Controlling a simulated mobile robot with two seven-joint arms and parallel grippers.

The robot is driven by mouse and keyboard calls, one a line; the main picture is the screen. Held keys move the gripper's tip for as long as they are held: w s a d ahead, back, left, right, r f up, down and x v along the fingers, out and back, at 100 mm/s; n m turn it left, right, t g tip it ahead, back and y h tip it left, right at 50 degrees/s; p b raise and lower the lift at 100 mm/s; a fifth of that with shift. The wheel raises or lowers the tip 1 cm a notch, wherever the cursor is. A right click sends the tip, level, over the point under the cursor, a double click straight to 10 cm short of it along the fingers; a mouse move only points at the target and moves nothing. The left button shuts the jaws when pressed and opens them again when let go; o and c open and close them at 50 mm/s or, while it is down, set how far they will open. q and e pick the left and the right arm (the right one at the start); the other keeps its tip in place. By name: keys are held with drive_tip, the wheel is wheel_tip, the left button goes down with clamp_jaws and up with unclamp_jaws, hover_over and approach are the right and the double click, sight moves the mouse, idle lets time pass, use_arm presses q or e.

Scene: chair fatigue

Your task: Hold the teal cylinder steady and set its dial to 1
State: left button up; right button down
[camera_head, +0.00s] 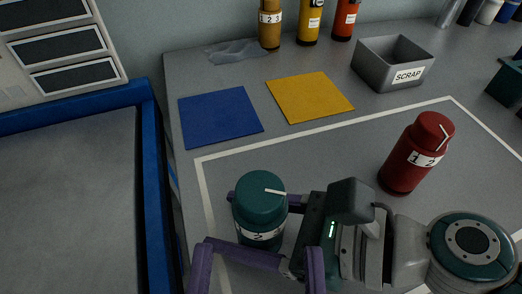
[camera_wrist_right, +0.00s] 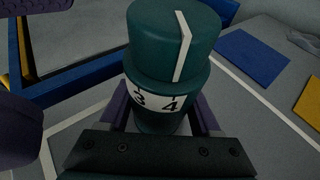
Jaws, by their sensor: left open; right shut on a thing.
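The teal cylinder (camera_head: 257,236) stands upright on the grey table at the lower middle of the head view. Its cap has a white pointer line, and a white number band runs below the cap. In the right wrist view the teal cylinder (camera_wrist_right: 160,62) shows 3 and 4, with the pointer close to the 4. In the head view a 2 shows on its near side. My right gripper (camera_head: 238,222) comes from the right and is shut around its lower body. My left gripper (camera_head: 258,268) is open and empty, its two purple fingers apart at the bottom edge.
A red cylinder (camera_head: 408,160) stands at the right inside the white outline. A blue mat (camera_head: 220,117), a yellow mat (camera_head: 309,97) and a grey SCRAP bin (camera_head: 391,73) lie beyond. Several bottles line the back. A blue-framed tray (camera_head: 158,190) is at the left.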

sight(261, 170)
use_arm(q)
drive_tip(key=w, duration=1)
drive_tip(key=shift+w+d, duration=0.2)
drive_tip(key=shift+w, duration=0.2)
clamp_jaws()
